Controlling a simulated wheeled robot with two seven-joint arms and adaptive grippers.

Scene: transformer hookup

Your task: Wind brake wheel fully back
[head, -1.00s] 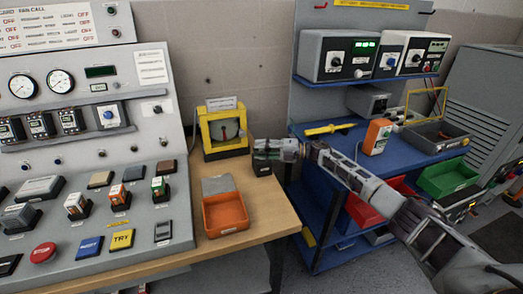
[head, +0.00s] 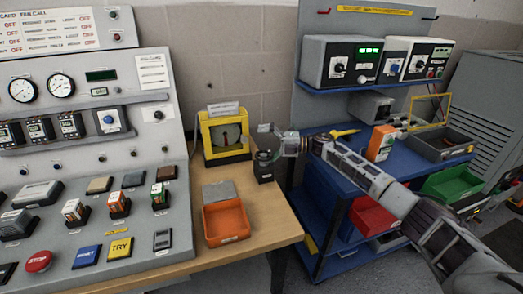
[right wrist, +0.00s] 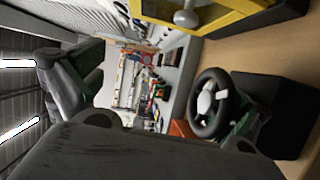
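The brake wheel is the small black handwheel with a pale hub (right wrist: 207,101) on a dark box; in the head view the dark box (head: 264,171) stands on the wooden bench, right of the yellow-framed device. My right gripper (head: 268,142) is just above and behind the box at the bench's right edge. In the right wrist view its fingers are spread, one at left and one, with a green pad, partly hidden behind the wheel. It looks open, with nothing clasped; I cannot tell whether a finger touches the wheel. My left gripper is not in view.
The yellow-framed device (head: 224,134) stands close left of the box. An orange tray (head: 226,222) lies in front on the bench. The control console (head: 90,180) fills the left. A blue shelf cart (head: 345,180) stands right, under my right arm, with an orange meter (head: 381,143).

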